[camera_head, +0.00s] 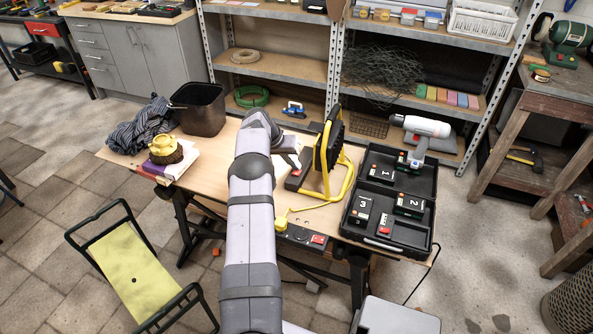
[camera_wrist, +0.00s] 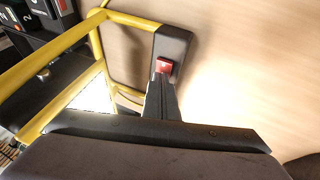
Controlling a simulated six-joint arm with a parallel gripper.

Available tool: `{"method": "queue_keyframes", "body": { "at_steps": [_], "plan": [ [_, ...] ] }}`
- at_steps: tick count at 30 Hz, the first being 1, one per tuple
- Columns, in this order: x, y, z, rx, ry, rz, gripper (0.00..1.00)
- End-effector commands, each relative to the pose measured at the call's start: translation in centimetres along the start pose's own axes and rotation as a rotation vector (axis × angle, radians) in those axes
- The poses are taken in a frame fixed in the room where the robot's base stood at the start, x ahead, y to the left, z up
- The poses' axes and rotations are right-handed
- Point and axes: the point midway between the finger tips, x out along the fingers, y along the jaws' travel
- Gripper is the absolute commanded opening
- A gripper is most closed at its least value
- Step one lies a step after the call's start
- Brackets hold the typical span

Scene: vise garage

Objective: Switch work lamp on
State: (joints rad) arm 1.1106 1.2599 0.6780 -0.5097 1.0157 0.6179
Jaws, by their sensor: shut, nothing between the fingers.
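The work lamp (camera_head: 328,152) stands on the wooden workbench, with a yellow tube frame and a black lamp head. Its yellow frame (camera_wrist: 97,42) crosses the left of the wrist view. A black switch box (camera_wrist: 174,45) on the frame carries a red switch (camera_wrist: 165,66). My gripper (camera_wrist: 163,78) is shut and empty, its fingertips at the lower edge of the red switch; I cannot tell whether they touch it. In the head view my gripper (camera_head: 298,162) is just left of the lamp. Bright white glare shows on the table beside the fingers; the lamp's face is not clearly seen.
An open black case (camera_head: 398,190) with numbered boxes and a white-grey tool (camera_head: 420,128) stand right of the lamp. A power strip (camera_head: 303,236) lies at the front edge. A dark bin (camera_head: 200,108), cloth (camera_head: 143,127) and books (camera_head: 168,163) are at the left.

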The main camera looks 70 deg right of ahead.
Motion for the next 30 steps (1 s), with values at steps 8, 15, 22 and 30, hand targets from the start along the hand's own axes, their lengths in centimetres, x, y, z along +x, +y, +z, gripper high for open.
{"method": "queue_keyframes", "body": {
  "at_steps": [8, 15, 22, 30],
  "plan": [
    [-2.4, -0.1, -0.1, -0.001, 0.002, -0.003, 0.0],
    [-4.2, -0.1, -0.2, 0.0, 0.006, -0.004, 0.0],
    [-5.8, -0.1, -0.2, 0.0, 0.007, -0.003, 0.0],
    [-6.3, -0.1, -0.2, 0.0, 0.007, -0.004, 0.0]
  ]
}}
